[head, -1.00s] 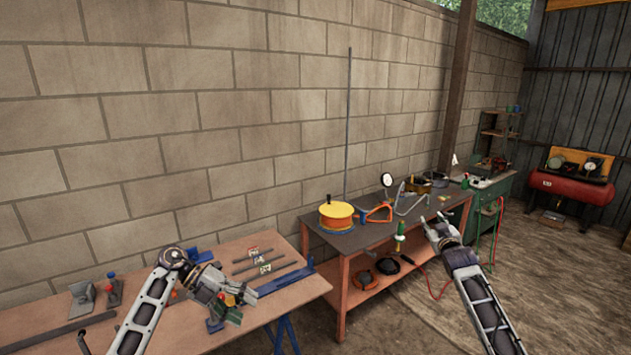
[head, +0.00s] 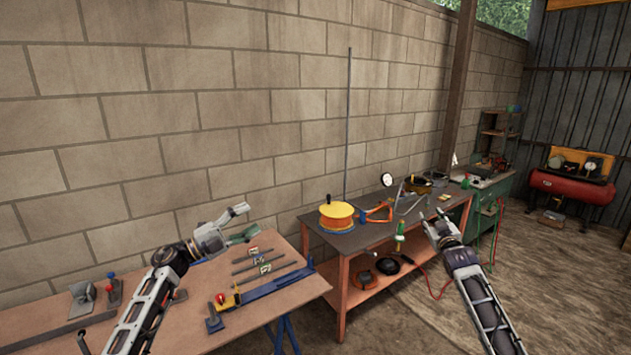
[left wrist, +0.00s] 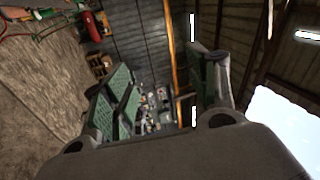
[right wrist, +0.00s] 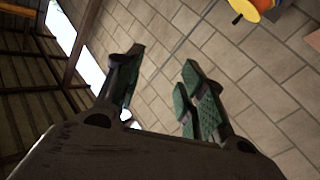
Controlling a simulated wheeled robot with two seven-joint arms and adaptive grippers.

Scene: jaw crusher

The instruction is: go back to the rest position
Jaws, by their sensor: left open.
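My left gripper (head: 244,222) is open and empty, raised above the back of the wooden table on the left. In the left wrist view its green-padded fingers (left wrist: 165,95) stand apart, with floor, wall and roof behind them. My right gripper (head: 436,228) is in front of the dark-topped workbench, pointing up. In the right wrist view its fingers (right wrist: 158,85) stand apart with nothing between them but the block wall.
The wooden table (head: 210,345) holds a blue bar tool (head: 270,290), grey rods and small clamps. The workbench (head: 350,240) holds a yellow-orange reel (head: 336,216) and a thin upright rod (head: 348,130). A red compressor (head: 572,187) stands far right.

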